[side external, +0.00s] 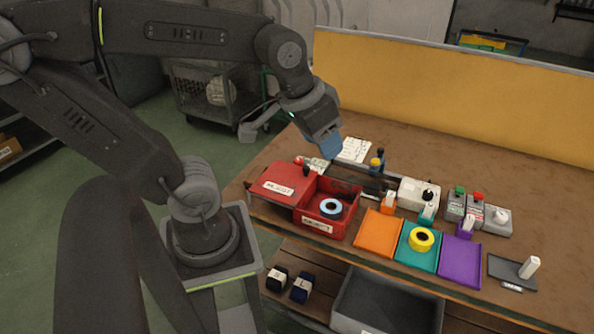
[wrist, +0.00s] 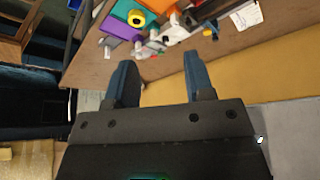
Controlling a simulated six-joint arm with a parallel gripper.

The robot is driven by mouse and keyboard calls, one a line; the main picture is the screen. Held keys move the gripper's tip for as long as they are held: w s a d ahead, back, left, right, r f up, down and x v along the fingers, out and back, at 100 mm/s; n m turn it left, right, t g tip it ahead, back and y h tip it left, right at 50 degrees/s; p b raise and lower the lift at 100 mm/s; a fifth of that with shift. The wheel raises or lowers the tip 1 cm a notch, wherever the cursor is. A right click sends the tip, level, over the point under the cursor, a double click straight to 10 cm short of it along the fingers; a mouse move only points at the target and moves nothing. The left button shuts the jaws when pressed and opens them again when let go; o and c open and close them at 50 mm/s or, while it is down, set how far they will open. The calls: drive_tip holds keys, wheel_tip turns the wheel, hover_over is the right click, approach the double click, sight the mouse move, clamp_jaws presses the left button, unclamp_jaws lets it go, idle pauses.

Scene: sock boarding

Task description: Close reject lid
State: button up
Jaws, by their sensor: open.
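The red reject box (side external: 322,227) stands near the left end of the bench in the side external view. Its open part shows a light-blue ring (side external: 330,207) inside. The red lid (side external: 287,180), with a white label and a black knob (side external: 306,170), lies flat to the left of the opening and leaves it uncovered. My gripper (side external: 330,155) is above the bench, behind and above the box, touching neither lid nor knob. In the wrist view its two blue fingers (wrist: 162,78) are apart with nothing between them. The red box cannot be made out there.
Orange (side external: 377,233), teal (side external: 417,260) and purple (side external: 461,250) trays sit to the right of the box; a yellow ring (side external: 421,240) lies on the teal one. Button boxes (side external: 464,206) and a white device (side external: 419,193) stand behind. A yellow panel (side external: 440,90) closes off the back.

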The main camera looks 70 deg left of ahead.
drive_tip(key=w+a+f+n+g, duration=0.2)
drive_tip(key=a+n, duration=0.1)
drive_tip(key=a, duration=0.3)
drive_tip(key=w+a+f+n+g, duration=0.1)
drive_tip(key=w+a+n, duration=0.2)
drive_tip(key=a, duration=0.2)
drive_tip(key=n+g, duration=0.2)
drive_tip(key=n, duration=0.2)
approach(306, 167)
drive_tip(key=shift+h, duration=0.3)
drive_tip(key=f, duration=0.9)
drive_tip(key=shift+s+a, duration=0.1)
drive_tip(key=shift+a, duration=0.1)
drive_tip(key=shift+c, duration=0.3)
clamp_jaws()
